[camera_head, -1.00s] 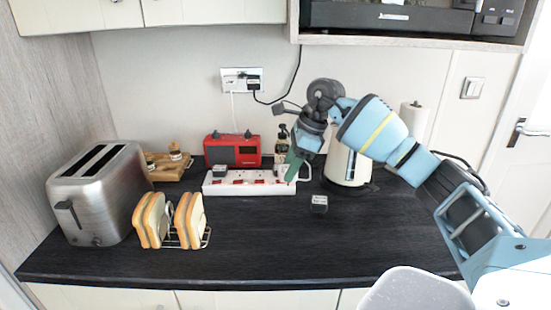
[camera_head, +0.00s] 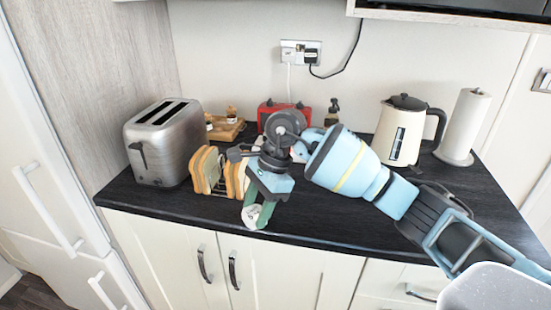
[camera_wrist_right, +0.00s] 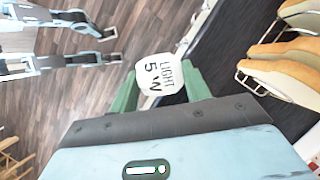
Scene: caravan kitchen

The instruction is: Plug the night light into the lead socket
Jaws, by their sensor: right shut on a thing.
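The night light (camera_head: 257,216) is a small white rounded piece held between the green fingers of my right gripper (camera_head: 260,212). The wrist view shows it (camera_wrist_right: 160,75) with dark lettering reading "LIGHT 5W", and the gripper (camera_wrist_right: 161,88) shut on it. In the head view it shows at the counter's front edge, just right of the toast rack; its height above the top is hard to judge. The lead socket, a white strip seen earlier in front of the red radio, is now hidden behind my right gripper and arm. My left gripper is in neither view.
Toast slices (camera_head: 207,170) in a wire rack stand close left of my gripper, with a steel toaster (camera_head: 165,145) beyond. The red radio (camera_head: 277,107), wooden board (camera_head: 226,131), kettle (camera_head: 402,132) and paper roll (camera_head: 464,125) stand farther back. The dark counter (camera_head: 335,215) is clear at front.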

